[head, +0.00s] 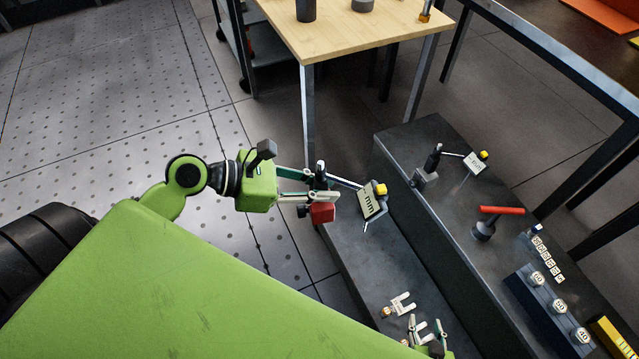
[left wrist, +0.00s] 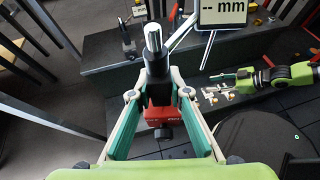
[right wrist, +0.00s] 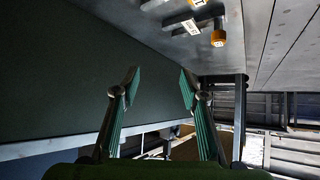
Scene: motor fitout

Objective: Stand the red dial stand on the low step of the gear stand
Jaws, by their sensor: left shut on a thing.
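The red dial stand has a red base (head: 322,213), a dark post (left wrist: 158,75) and an arm with a "-- mm" display (head: 370,203) with a yellow cap. My left gripper (head: 318,188) is shut on its post and holds it roughly upright, near the far left end of the gear stand's low step. Whether the base touches the step is unclear. The gear stand is dark grey, with a low step (head: 355,255) and a high step (head: 405,150). My right gripper (right wrist: 161,80) is open and empty, near the low step's near end.
The high step holds a grey dial stand (head: 425,180), a red-handled tool (head: 483,230) and labelled blocks (head: 538,280). A wooden table (head: 350,35) stands behind. The middle of the low step is clear.

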